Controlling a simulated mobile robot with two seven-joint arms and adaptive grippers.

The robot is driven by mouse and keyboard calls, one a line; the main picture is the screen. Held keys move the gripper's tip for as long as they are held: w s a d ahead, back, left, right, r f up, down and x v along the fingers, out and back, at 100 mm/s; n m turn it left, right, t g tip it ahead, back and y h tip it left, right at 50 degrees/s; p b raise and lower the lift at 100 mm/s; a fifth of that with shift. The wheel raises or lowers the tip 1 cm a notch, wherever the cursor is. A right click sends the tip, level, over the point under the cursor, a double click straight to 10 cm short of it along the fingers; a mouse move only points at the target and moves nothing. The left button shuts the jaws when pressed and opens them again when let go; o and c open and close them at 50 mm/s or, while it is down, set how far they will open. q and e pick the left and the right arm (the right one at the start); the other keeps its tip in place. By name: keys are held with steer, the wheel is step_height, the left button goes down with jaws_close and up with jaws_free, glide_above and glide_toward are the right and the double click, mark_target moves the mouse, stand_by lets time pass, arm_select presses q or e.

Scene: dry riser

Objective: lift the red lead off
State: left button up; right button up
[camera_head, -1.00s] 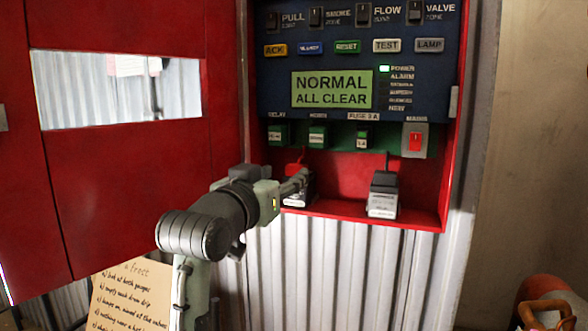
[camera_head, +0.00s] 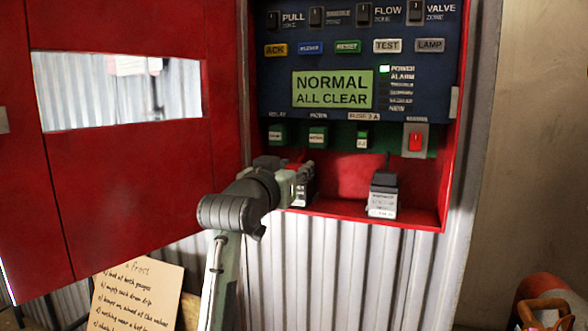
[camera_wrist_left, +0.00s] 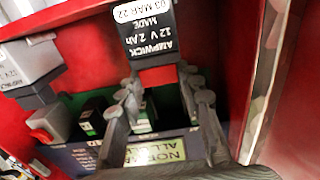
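The left battery (camera_head: 300,198), dark with a white label, stands on the floor of the red cabinet. In the left wrist view this battery (camera_wrist_left: 150,38) appears upside down at the top, its label reading 12 V 2 Ah. A small red piece (camera_head: 293,165), seemingly the red lead, shows behind my left gripper (camera_head: 306,172) and is mostly hidden. My right gripper is not in view.
A second battery (camera_head: 383,197) stands to the right, with a dark cable above it. The alarm panel (camera_head: 275,90) reads NORMAL ALL CLEAR. The red mains switch (camera_head: 415,142) is at its lower right. The open red door (camera_head: 130,190) is left of my arm. The cabinet's bottom lip (camera_head: 415,223) runs below the batteries.

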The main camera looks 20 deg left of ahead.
arm_select(q)
jaws_close()
steer(key=shift+r, duration=1.25)
steer(key=o, duration=0.7)
jaws_free()
steer(key=s, duration=1.2)
steer(key=shift+a, duration=0.2)
steer(key=shift+f, duration=0.1)
